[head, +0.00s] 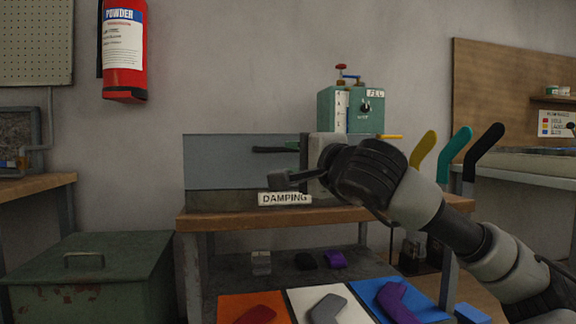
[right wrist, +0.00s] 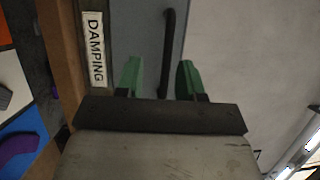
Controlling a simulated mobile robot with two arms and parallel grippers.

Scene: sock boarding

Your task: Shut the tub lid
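The damping tub (head: 222,200) sits on the wooden bench, with a white "DAMPING" label (head: 285,199) on its front. Its blue-grey lid (head: 225,160) stands raised at the back, so the tub appears open. A black bar handle (head: 272,150) sticks out from the lid. My right gripper (head: 291,147) is at the handle, hiding the lid's right part. In the right wrist view the green fingers (right wrist: 159,76) are apart, with the handle (right wrist: 168,45) between them in the picture. I cannot tell whether they touch it. My left gripper is out of view.
A green machine (head: 350,112) stands behind my right arm. Yellow, teal and black sock boards (head: 455,150) stand at the right. Below the bench edge (head: 225,220) are orange, white and blue mats (head: 252,300) with sock shapes. A green chest (head: 100,275) stands at the left.

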